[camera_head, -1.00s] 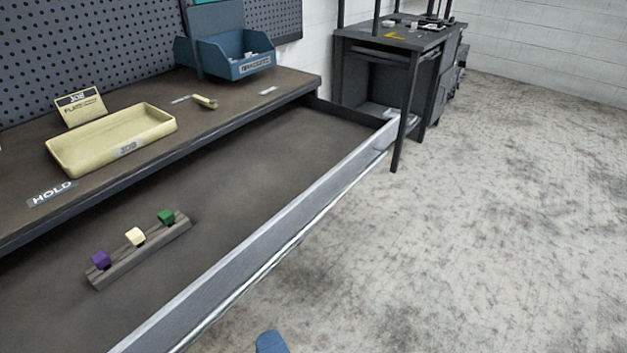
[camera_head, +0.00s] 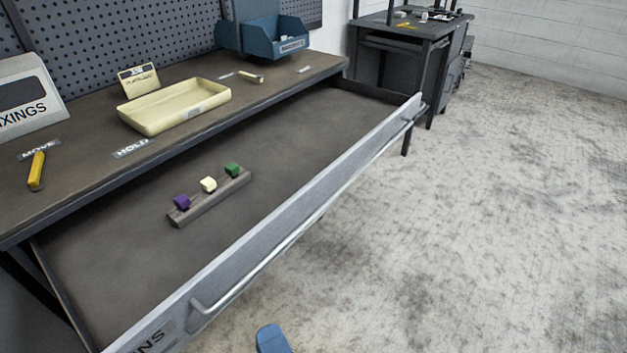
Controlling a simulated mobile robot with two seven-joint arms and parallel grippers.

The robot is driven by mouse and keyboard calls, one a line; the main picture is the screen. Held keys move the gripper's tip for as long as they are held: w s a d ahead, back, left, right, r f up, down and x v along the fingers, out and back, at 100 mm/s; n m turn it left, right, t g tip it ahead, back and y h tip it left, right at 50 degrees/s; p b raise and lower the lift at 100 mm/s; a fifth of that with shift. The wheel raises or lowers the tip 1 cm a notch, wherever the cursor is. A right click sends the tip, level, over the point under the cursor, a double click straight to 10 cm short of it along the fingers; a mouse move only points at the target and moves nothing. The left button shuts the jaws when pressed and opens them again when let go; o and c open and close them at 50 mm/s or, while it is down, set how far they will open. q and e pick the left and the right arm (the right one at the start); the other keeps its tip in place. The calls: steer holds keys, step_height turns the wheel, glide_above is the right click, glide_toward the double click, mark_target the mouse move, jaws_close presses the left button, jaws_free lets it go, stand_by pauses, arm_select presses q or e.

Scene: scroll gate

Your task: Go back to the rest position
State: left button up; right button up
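A small blue part of my own body shows at the bottom edge of the view, which I take to be the tip of my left gripper (camera_head: 272,339). Most of it is cut off by the frame, so I cannot tell whether it is open or shut. It appears over the floor, in front of the drawer, apart from everything on the bench. My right gripper is not in view. The drawer (camera_head: 300,205) stands pulled out. In it lies a grey-brown rack (camera_head: 207,206) bearing a purple block (camera_head: 182,202), a cream block (camera_head: 209,184) and a green block (camera_head: 232,170).
The bench top (camera_head: 95,125) carries a cream tray (camera_head: 180,118), a card (camera_head: 138,81), a blue bin (camera_head: 280,42), a FIXINGS box (camera_head: 28,100) and a yellow stick (camera_head: 36,170) by the MOVE label. A dark side table (camera_head: 405,60) stands behind. The floor (camera_head: 500,220) at right is clear.

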arm_select(q)
step_height(320, 180, down, 10)
steer(key=w+a+n+g+h+p, duration=0.15)
steer(key=n+g+h, duration=0.3)
steer(key=h, duration=0.55)
steer(key=s+a+r+n+g+p, duration=0.1)
steer(key=s+a+n+p, duration=0.2)
steer(key=s+a, duration=0.3)
steer(key=s+a+r+n+g+p, duration=0.1)
steer(key=s+a+n+p, duration=0.3)
steer(key=a, duration=1)
steer(key=s, duration=0.3)
steer(key=shift+s+r+p, duration=0.15)
steer(key=shift+s+p, duration=0.1)
steer(key=shift+p, duration=0.1)
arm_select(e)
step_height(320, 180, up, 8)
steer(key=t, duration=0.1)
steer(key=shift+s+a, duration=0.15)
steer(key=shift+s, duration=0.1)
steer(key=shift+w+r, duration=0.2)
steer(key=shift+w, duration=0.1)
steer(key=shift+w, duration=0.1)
